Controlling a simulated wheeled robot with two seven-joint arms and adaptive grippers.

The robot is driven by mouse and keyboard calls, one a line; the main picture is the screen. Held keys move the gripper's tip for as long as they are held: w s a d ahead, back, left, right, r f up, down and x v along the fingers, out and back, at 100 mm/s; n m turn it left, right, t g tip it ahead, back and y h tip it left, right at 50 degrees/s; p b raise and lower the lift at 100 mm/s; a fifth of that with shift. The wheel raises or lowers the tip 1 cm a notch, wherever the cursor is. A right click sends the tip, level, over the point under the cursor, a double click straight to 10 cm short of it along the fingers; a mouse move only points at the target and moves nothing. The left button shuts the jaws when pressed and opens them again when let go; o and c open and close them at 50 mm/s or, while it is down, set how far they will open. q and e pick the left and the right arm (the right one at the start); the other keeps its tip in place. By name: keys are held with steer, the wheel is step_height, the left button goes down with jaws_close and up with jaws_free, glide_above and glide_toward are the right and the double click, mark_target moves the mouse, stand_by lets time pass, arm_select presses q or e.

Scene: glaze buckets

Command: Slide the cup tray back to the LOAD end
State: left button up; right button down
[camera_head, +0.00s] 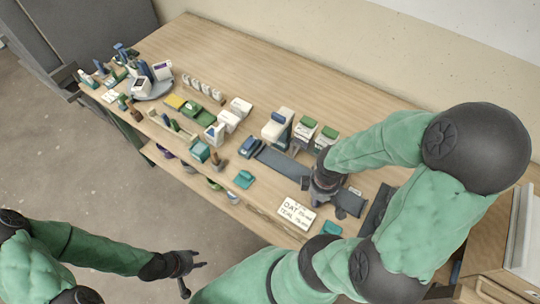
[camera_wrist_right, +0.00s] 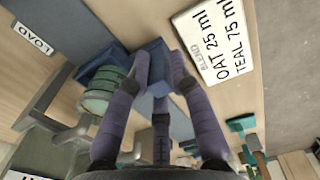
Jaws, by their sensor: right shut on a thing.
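My right gripper (camera_head: 322,192) is low over the dark track (camera_head: 284,165) on the bench. In the right wrist view its fingers (camera_wrist_right: 155,78) are shut on a blue upright part of the cup tray (camera_wrist_right: 98,63). A stack of round green pieces (camera_wrist_right: 104,92) shows beside the fingers. The white LOAD label (camera_wrist_right: 33,38) lies to the upper left, past the tray. In the head view my gripper hides most of the tray. My left gripper (camera_head: 190,268) is open and empty, off the bench's front edge.
A white card with "OAT 25 ml, TEAL 75 ml" (camera_head: 297,213) lies in front of the track. White-and-green boxes (camera_head: 303,130) and a cream-coloured machine (camera_head: 277,124) stand behind it. Several bottles and containers crowd the left of the bench. The back of the bench is clear.

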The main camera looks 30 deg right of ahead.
steer(key=shift+s+d+p, duration=0.55)
steer(key=shift+s, duration=0.9)
steer(key=shift+s+d+p, duration=0.6)
steer(key=shift+s, duration=0.8)
steer(key=shift+s+d+p, duration=0.55)
steer(key=shift+s, duration=0.9)
steer(key=c, duration=1.2)
jaws_free()
step_height(320, 180, up, 7)
steer(key=p, duration=0.7)
steer(key=shift+w, duration=0.1)
